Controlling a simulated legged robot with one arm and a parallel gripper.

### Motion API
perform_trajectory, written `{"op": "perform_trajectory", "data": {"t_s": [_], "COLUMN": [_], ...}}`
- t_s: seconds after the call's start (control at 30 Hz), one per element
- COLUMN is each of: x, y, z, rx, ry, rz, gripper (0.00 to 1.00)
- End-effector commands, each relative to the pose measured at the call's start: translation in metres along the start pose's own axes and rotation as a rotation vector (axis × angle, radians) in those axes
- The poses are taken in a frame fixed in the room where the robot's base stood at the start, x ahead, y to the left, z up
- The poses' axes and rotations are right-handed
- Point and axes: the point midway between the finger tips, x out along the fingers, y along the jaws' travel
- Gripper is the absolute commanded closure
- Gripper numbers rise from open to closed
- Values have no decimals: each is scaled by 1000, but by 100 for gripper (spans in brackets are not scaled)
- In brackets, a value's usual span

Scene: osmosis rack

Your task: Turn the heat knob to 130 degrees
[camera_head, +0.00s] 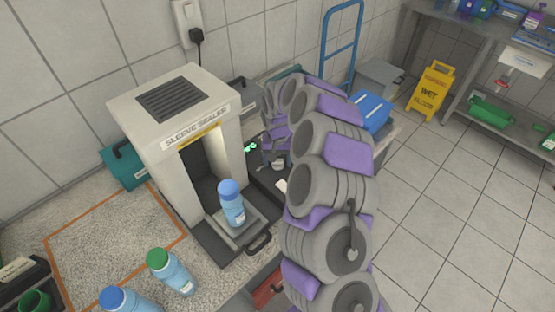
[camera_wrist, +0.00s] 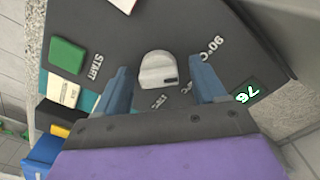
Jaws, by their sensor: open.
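The grey heat knob (camera_wrist: 158,70) sits on the dark control panel in the wrist view, with a small dark mark near its right edge. A "90°C" label (camera_wrist: 211,48) is printed beside it; other temperature labels near my fingers are partly hidden and hard to read. A small display (camera_wrist: 246,92) shows green digits, tilted in view, seemingly 76. My gripper (camera_wrist: 161,77) is open, with one blue finger on each side of the knob's near side; I cannot tell whether they touch it. In the head view my gripper (camera_head: 274,157) is over the panel beside the sleeve sealer (camera_head: 187,125).
A green START button (camera_wrist: 67,55) is left of the knob. A blue-capped bottle (camera_head: 231,204) stands on the sealer's tray. More bottles (camera_head: 171,271) stand on the counter at front left. A yellow wet-floor sign (camera_head: 431,88) stands on the floor at the back right.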

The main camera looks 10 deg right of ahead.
Motion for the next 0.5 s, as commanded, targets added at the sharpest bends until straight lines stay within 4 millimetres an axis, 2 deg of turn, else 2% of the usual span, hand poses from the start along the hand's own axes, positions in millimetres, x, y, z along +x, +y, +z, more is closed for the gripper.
{"op": "perform_trajectory", "data": {"t_s": [0.07,0.5], "x": [0,0], "y": [0,0], "z": [0,0], "rx": [0,0], "ry": [0,0], "rz": [0,-1], "gripper": [30,71]}}
